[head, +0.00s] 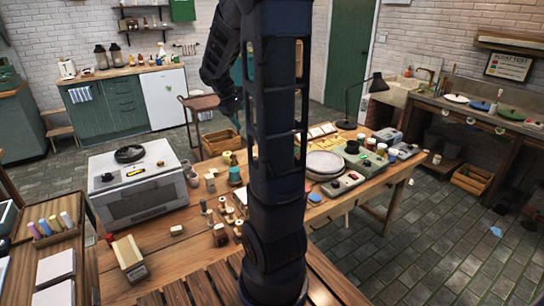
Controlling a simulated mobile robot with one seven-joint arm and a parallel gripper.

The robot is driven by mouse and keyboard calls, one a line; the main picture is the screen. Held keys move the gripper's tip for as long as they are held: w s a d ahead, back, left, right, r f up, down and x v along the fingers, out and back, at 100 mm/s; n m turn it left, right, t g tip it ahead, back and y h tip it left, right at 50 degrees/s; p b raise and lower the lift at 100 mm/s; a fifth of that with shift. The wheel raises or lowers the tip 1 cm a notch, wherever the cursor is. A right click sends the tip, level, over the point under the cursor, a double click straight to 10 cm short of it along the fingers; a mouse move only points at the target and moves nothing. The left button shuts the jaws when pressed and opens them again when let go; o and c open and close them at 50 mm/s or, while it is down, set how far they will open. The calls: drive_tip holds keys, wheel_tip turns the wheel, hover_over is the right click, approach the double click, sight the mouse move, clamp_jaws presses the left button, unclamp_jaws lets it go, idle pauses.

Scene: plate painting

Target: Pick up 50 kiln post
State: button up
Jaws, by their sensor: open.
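Several small kiln-post-like pieces, pale and brown, stand in a group on the wooden table, left of my dark column; one short post (222,201) is near its middle. I cannot read any size marks, so I cannot tell which is the 50 kiln post. My arm hangs down at upper centre, left of the column. Its end, with my gripper (231,106), is small and partly unclear, above and beyond the posts and apart from them. It is open, and I see nothing held.
A white kiln-like box (143,190) stands left of the posts. A wood-and-white block (129,257) lies at front left. A black lamp (364,97) rises at the table's far right.

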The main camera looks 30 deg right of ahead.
drive_tip(key=w+d+f+n+h, duration=0.2)
drive_tip(key=w+d+f+n, duration=0.2)
drive_tip(key=w+d+f, duration=0.3)
drive_tip(key=w+d+f+n+h, duration=0.3)
drive_tip(key=w+d+f, duration=0.4)
drive_tip(key=f, duration=0.9)
drive_tip(key=w+d+f+n+h, duration=0.2)
drive_tip(key=w+d+f+n, duration=0.4)
drive_tip(key=w+d+f, duration=0.2)
drive_tip(key=shift+w+d+f+g+h, duration=0.1)
drive_tip(key=shift+w+f+g+h, duration=0.05)
drive_tip(key=shift+w+f, duration=0.65)
drive_tip(key=shift+w+f+g+h, duration=0.15)
drive_tip(key=shift+w+f, duration=0.45)
drive_tip(key=shift+f, duration=0.4)
drive_tip(key=x, duration=0.5)
drive_tip(key=shift+d+f, duration=0.1)
drive_tip(key=shift+d, duration=0.1)
drive_tip(key=shift+w+f+x, duration=0.1)
drive_tip(key=shift+w+x, duration=0.1)
drive_tip(key=shift+x, duration=1.15)
drive_tip(key=shift+w+f+x, duration=0.15)
drive_tip(key=shift+w+x, duration=0.05)
drive_tip(key=shift+x, duration=1.1)
drive_tip(key=shift+a, duration=0.1)
drive_tip(key=c, duration=1.1)
drive_tip(key=shift+c, duration=0.2)
drive_tip(key=shift+r, duration=0.15)
